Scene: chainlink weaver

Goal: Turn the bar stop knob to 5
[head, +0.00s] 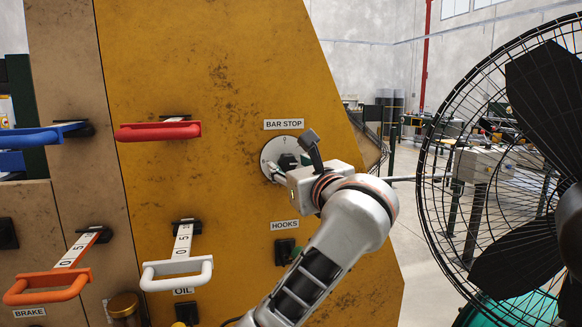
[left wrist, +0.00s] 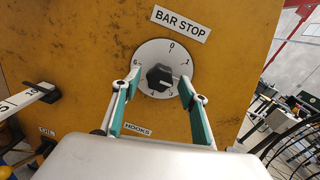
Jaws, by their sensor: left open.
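The BAR STOP knob (left wrist: 159,77) is black and sits at the centre of a round white dial (left wrist: 152,49) with numbers around its rim. I can read 0, 1, 3 and what looks like 6; the gripper hides part of the rim. I cannot tell which number the knob points to. My left gripper (left wrist: 160,78) is open, with one green-padded finger on each side of the knob and a visible gap to it. In the head view, the dial (head: 269,154) is partly covered by the gripper (head: 276,171). My right gripper is not in view.
The dial is on a worn yellow panel (head: 200,70). A HOOKS switch (head: 284,251) is below it. A red handle (head: 158,131), a white OIL handle (head: 177,272) and an orange BRAKE handle (head: 47,286) stick out to the left. A large caged fan (head: 520,170) stands at right.

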